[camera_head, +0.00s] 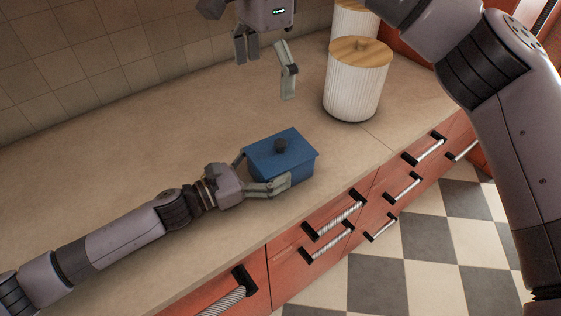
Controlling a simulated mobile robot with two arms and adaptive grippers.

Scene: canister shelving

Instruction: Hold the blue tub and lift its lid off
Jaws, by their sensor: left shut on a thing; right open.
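The blue tub (299,173) stands on the counter near its front edge. Its blue lid (262,147) is on top and has a dark round knob (281,146) in the middle. My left gripper (264,171) comes in from the left and is shut on the tub, with one finger along the front side and the other at the back left side, partly hidden. My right gripper (265,68) is open and empty, above the counter behind the tub, with its fingers pointing down and apart from the knob.
A white ribbed canister (354,88) with a wooden lid stands at the back right, with another canister (352,18) behind it. The counter (110,165) is clear to the left. Red drawers (330,233) with handles lie below the front edge. A tiled wall (90,60) is behind.

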